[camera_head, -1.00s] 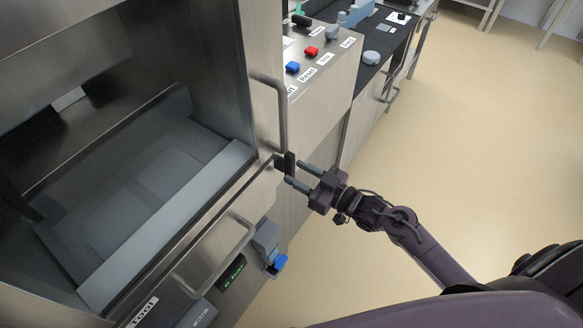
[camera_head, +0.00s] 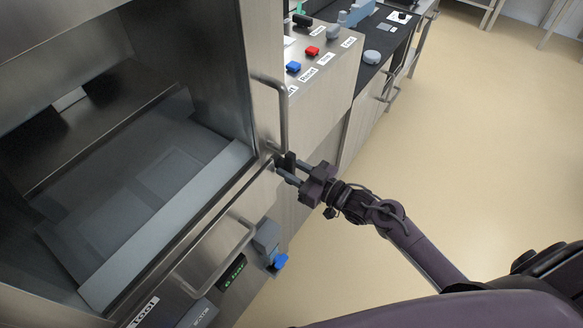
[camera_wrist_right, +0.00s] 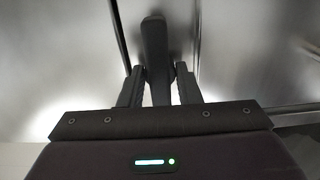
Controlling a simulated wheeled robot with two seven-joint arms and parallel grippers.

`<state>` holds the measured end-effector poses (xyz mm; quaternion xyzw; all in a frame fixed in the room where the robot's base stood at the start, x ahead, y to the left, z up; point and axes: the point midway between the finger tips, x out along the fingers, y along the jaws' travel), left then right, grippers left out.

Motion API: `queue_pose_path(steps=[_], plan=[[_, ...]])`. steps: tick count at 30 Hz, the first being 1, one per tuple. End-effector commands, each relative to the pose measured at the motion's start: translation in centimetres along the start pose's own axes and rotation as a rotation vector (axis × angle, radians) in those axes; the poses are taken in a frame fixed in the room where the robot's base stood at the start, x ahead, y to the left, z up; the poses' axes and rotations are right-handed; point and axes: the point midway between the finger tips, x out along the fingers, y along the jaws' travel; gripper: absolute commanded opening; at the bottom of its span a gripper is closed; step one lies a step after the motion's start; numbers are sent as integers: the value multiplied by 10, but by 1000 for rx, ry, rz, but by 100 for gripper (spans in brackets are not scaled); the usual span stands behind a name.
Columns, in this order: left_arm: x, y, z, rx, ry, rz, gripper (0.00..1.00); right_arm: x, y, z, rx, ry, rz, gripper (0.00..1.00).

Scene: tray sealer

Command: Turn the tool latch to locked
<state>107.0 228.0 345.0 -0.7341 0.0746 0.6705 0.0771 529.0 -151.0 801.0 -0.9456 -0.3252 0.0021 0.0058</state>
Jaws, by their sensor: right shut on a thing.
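The tool latch (camera_head: 290,161) is a small dark handle on the front of the steel machine, near the corner below the vertical door handle. My right gripper (camera_head: 284,170) reaches it from the right, with its fingers at the latch. In the right wrist view, the dark latch (camera_wrist_right: 155,50) stands upright between the two fingertips of the gripper (camera_wrist_right: 158,85), which is shut on it. The fingers partly hide the latch's lower end. My left gripper is not in view.
A vertical door handle (camera_head: 283,115) is just above the latch. A drawer handle (camera_head: 215,262), a green display (camera_head: 232,272) and a blue knob (camera_head: 280,261) are below. A panel with a red button (camera_head: 312,51) and a blue button (camera_head: 293,67) is above. Floor at right is free.

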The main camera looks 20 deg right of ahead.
Motion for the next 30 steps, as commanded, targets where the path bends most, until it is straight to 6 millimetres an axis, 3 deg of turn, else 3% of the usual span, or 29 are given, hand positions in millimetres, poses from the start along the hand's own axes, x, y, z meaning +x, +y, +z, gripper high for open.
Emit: queue_pose_path(steps=[11, 30], plan=[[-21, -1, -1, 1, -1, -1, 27, 0, 0, -4, 199, 0, 1, 8], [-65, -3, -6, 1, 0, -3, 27, 0, 1, -3, 804, 1, 1, 8]])
